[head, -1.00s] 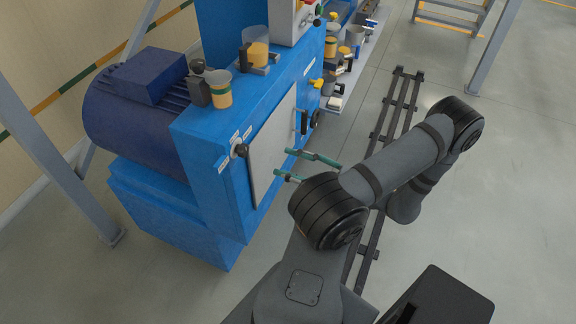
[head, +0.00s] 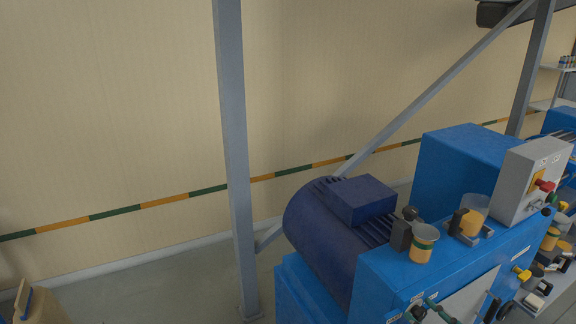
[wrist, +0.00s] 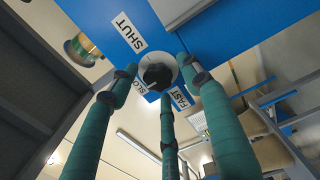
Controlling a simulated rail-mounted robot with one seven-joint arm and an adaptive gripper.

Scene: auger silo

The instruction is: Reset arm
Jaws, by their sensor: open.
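My gripper (wrist: 160,82) has teal fingers spread open in the wrist view. A dark round knob (wrist: 157,75) on a pale base sits on a blue panel in the gap between the fingertips. I cannot tell whether any finger touches it. Labels beside it read SHUT (wrist: 131,32), FAST (wrist: 180,98) and a partly hidden SLO. In the head view, a bit of the teal gripper (head: 438,310) shows at the bottom edge, in front of the blue machine (head: 385,268) and beside the knob (head: 417,313). The rest of my arm is out of that view.
A dark blue motor (head: 330,225) and a grey post (head: 235,150) stand left. A tan container (head: 38,305) is lower left.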

